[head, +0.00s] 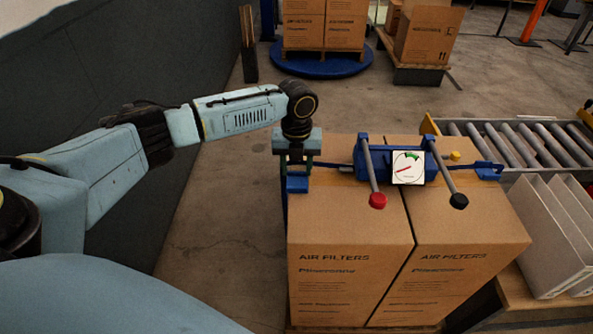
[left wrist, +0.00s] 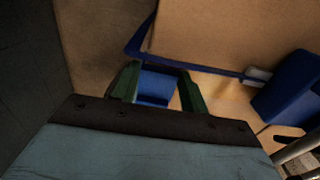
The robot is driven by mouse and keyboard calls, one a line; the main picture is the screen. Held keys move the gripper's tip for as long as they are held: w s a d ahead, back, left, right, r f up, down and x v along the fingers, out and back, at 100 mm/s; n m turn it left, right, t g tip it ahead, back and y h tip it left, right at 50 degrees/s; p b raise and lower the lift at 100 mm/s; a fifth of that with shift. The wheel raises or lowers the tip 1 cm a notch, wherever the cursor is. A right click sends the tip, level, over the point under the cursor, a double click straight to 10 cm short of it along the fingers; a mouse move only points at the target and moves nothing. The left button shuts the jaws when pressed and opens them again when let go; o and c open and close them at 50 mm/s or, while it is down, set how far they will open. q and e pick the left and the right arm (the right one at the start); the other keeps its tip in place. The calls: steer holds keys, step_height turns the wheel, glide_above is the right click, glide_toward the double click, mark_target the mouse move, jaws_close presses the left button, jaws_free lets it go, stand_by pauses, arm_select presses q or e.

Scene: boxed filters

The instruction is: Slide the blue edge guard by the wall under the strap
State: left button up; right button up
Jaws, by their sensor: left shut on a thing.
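My left gripper (head: 295,170) points down at the left top edge of the left air-filter box (head: 350,245). It is shut on the blue edge guard (head: 297,184), which sits at that edge; the guard also shows between the green fingers in the left wrist view (left wrist: 157,86). The blue strap (head: 327,165) runs over the box tops to the blue tensioner (head: 375,160). In the left wrist view the strap (left wrist: 210,68) passes just beyond the fingers. Whether the guard is under the strap is hard to tell. My right gripper is not in view.
The tensioner carries a dial (head: 408,167), a red-knobbed lever (head: 377,200) and a black-knobbed lever (head: 458,200). A second box (head: 465,240) stands against the first. A roller conveyor (head: 525,145) and white panels (head: 555,235) are at the right. A dark wall (head: 100,70) is at the left.

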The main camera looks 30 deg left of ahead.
mark_target(297, 163)
arm_select(q)
steer(key=shift+w+a+b, duration=0.35)
steer(key=shift+w+a, duration=0.05)
steer(key=shift+w, duration=0.25)
steer(key=shift+w+a+b, duration=0.35)
steer(key=shift+w, duration=0.25)
steer(key=shift+w+a+b, duration=0.3)
steer(key=shift+w+b, duration=0.1)
steer(key=shift+w, duration=0.2)
steer(key=shift+w+a, duration=0.2)
steer(key=shift+a, duration=0.1)
steer(key=o, duration=1.1)
steer(key=shift+c, duration=0.2)
steer(key=shift+s+d, duration=0.1)
